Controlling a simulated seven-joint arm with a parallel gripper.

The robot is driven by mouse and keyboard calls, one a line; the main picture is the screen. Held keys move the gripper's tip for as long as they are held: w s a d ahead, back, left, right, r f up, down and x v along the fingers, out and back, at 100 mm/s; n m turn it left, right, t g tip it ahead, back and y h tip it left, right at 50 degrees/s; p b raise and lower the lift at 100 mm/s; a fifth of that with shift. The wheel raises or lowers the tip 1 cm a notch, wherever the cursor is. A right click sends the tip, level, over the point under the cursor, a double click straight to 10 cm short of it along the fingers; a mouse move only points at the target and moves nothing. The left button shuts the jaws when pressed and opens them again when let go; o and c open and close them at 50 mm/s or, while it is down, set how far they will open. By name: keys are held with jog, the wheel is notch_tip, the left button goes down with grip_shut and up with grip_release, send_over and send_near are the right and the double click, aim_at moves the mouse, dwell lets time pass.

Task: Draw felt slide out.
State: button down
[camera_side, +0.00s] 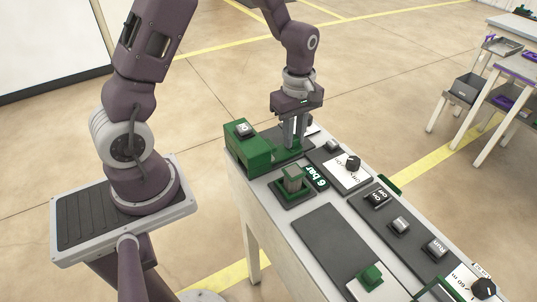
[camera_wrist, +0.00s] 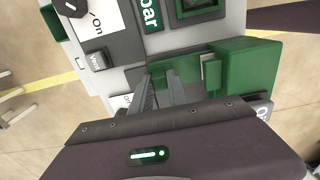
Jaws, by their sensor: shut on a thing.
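The green felt slide (camera_wrist: 186,70) lies low on the dark plate beside a green block (camera_side: 248,147) at the far left end of the bench. In the wrist view the same block (camera_wrist: 250,66) is at the right. My gripper (camera_side: 294,146) points down over the slide, right of the block in the side view. In the wrist view its fingers (camera_wrist: 163,80) are shut on a green upright part of the slide. The fingers hide most of that part. I cannot tell how far the slide is inside the block.
A green square socket with a post (camera_side: 293,180) stands close in front of my gripper, next to the "6 bar" label (camera_side: 318,177). An on/off knob (camera_side: 352,163) and several switches line the bench.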

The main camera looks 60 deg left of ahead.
jog(key=shift+w, duration=2.15)
jog(key=c, duration=1.4)
grip_release()
jog(key=shift+s, duration=0.1)
jog(key=shift+o, duration=0.2)
jog(key=shift+r, duration=0.15)
notch_tip(320, 180, up, 6)
jog(key=shift+r, duration=0.1)
